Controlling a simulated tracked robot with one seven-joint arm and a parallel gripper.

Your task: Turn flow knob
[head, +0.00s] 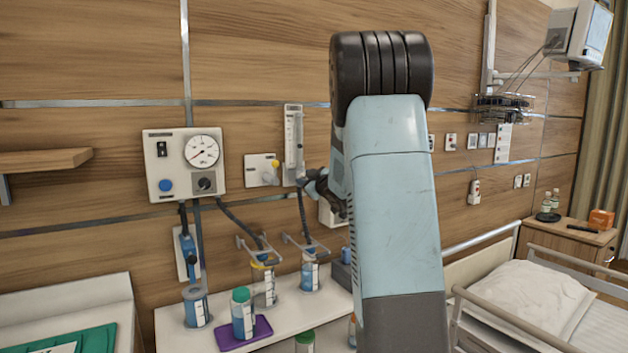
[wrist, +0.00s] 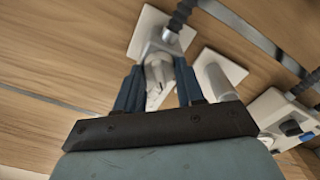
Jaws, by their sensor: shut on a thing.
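The flowmeter (head: 293,135), a clear upright tube on a pale backing, is mounted on the wooden wall panel. My gripper (head: 308,182) reaches its lower end from the right, partly hidden behind my own arm. In the wrist view, my gripper (wrist: 158,82) has its two blue fingers shut on a pale grey piece at the flowmeter's base, which I take to be the flow knob (wrist: 155,72). The fingers hide the knob's sides, and its turn position cannot be read. A grey fitting and dark ribbed hose (wrist: 180,16) lie just beyond the fingertips.
A gauge panel (head: 154,178) and a wall outlet with a yellow part (head: 275,164) are left of the flowmeter. Below, a white counter (head: 175,343) bears several bottles and a purple tray (head: 228,341). A bed with a pillow (head: 530,303) stands at right.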

